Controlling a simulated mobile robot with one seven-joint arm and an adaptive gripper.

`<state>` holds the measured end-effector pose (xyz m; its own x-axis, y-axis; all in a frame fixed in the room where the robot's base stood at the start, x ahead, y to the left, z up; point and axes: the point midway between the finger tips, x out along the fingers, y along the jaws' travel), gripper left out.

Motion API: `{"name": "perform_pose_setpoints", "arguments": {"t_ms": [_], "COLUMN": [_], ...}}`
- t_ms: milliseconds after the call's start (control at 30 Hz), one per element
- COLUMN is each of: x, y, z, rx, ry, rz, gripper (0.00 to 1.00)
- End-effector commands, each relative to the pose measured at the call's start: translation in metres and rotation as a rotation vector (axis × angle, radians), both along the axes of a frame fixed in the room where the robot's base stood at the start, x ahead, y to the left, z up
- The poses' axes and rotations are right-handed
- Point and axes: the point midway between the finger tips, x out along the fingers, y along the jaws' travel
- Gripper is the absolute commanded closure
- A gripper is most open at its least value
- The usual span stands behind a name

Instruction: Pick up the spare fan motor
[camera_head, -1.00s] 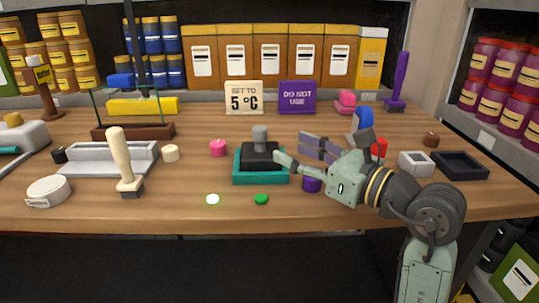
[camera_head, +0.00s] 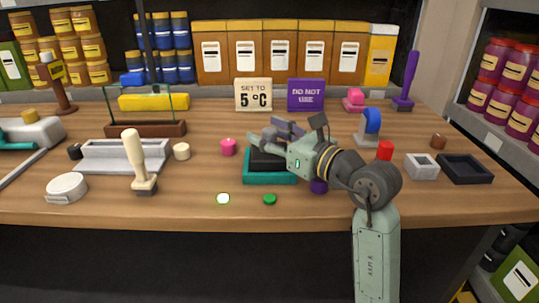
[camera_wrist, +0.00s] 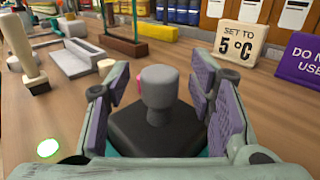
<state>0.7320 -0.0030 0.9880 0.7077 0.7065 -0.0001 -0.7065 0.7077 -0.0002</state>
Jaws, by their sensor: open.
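A black block with a grey round knob on top, which appears to be the spare fan motor (camera_head: 263,162), sits in a teal tray (camera_head: 270,180) near the middle of the bench. In the head view my gripper (camera_head: 267,136) is over it and hides the knob. In the wrist view the grey knob (camera_wrist: 158,88) stands upright between my two spread fingers, with the black sloped base (camera_wrist: 155,135) below. The fingers are open, with visible gaps on both sides of the knob.
A pink cylinder (camera_head: 228,147) stands just left of the tray and a purple one (camera_head: 319,186) just right, below my arm. A beige-handled stamp (camera_head: 136,160) and grey trough (camera_head: 110,155) are further left. Signs (camera_head: 253,95) stand behind. The bench front is mostly clear.

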Motion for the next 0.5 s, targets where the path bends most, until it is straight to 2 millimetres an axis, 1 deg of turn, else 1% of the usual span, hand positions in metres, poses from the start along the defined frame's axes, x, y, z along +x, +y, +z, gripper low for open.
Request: {"name": "perform_pose_setpoints", "arguments": {"t_ms": [33,67,500], "x": [-0.0001,-0.0001,-0.0004], "y": [-0.0001,-0.0001,-0.0001], "z": [-0.0001,-0.0001,0.0001], "rx": [0.0,0.0,0.0], "ry": [0.0,0.0,0.0], "rz": [0.0,0.0,0.001], "gripper": [0.51,0.53,0.82]}}
